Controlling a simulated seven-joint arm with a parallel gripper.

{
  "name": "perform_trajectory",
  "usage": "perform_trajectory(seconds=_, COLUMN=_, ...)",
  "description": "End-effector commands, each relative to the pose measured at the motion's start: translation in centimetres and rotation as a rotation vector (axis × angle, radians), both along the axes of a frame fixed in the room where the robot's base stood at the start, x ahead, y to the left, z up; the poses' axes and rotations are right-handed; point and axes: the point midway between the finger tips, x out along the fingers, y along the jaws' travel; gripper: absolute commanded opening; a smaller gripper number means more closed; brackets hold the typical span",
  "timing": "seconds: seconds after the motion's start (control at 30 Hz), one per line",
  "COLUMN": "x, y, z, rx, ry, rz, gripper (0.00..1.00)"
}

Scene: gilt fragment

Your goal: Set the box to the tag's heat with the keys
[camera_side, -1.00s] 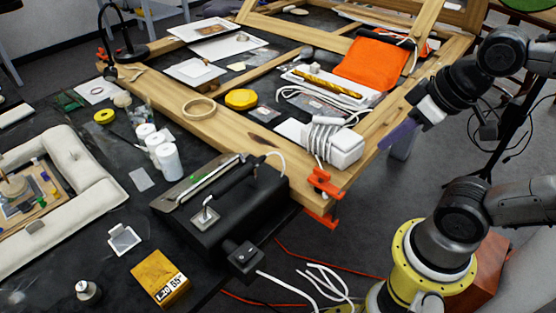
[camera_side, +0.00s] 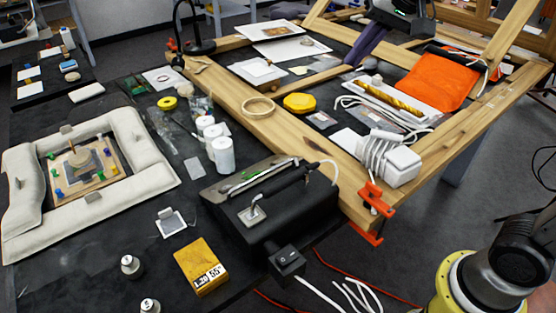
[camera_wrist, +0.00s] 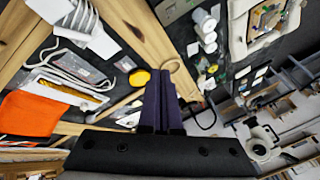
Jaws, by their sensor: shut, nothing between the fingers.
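The black box (camera_side: 300,210) stands at the bench's front edge, with a handle and a long top panel (camera_side: 245,178) with a green strip. Individual keys and any reading are too small to make out. A black switch block (camera_side: 287,262) sits at its near end. A yellow block (camera_side: 196,258) lies left of it, bearing a white tag (camera_side: 209,277) that seems to read "L20 55°". My gripper (camera_side: 352,60) is at the top of the side view, over the wooden frame, well away from the box. Its purple fingers (camera_wrist: 160,73) are shut and empty in the wrist view.
The large wooden frame (camera_side: 290,140) lies behind the box, with an orange clamp (camera_side: 371,198) at its near corner. A white corded block (camera_side: 400,165) and an orange cloth (camera_side: 440,80) rest there. White bottles (camera_side: 222,154) stand close behind the box.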

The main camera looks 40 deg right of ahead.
Motion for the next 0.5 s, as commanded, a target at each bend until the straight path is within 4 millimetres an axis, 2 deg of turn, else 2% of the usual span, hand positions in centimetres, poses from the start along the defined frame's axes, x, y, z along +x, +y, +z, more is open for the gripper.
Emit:
perform_trajectory(seconds=0.03, x=2.0, y=0.6, z=-0.4, rx=0.012, ry=0.017, rz=-0.014, gripper=0.00)
perform_trajectory(seconds=0.17, x=6.4, y=2.0, z=-1.7, rx=0.042, ry=0.051, rz=-0.050, gripper=0.00)
perform_trajectory(seconds=0.27, x=9.6, y=3.1, z=-3.3, rx=0.058, ry=0.083, rz=-0.070, gripper=0.00)
perform_trajectory(seconds=0.37, x=12.5, y=4.4, z=-5.5, rx=0.067, ry=0.116, rz=-0.080, gripper=0.00)
perform_trajectory(seconds=0.5, x=15.9, y=6.2, z=-9.5, rx=0.064, ry=0.169, rz=-0.074, gripper=0.00)
